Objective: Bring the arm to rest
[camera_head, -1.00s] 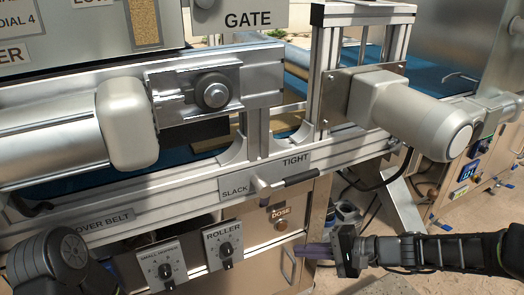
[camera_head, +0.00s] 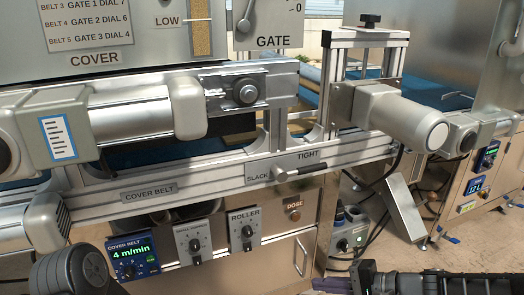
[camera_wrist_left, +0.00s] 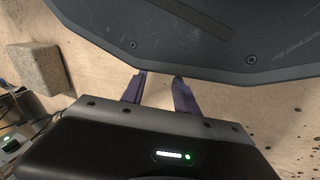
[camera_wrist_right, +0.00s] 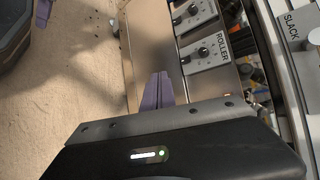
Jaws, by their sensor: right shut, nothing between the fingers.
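My right gripper (camera_head: 332,284) is at the bottom edge of the head view, low in front of the machine's front panel. Its purple fingers are together and hold nothing; they also show in the right wrist view (camera_wrist_right: 158,90), apart from the panel with the ROLLER dial (camera_wrist_right: 207,53). My left gripper (camera_wrist_left: 159,92) shows in the left wrist view with its two purple fingers apart and nothing between them, above the bare floor. In the head view only part of my left arm shows at the lower left; its gripper is out of sight there.
The SLACK–TIGHT lever (camera_head: 286,174) sits on the metal rail. Below are the ROLLER dial (camera_head: 247,230), the DOSE button (camera_head: 295,215) and the COVER BELT display (camera_head: 131,253), reading 4 m/min. A motor (camera_head: 405,115) juts out at right. A grey block (camera_wrist_left: 40,68) lies on the floor.

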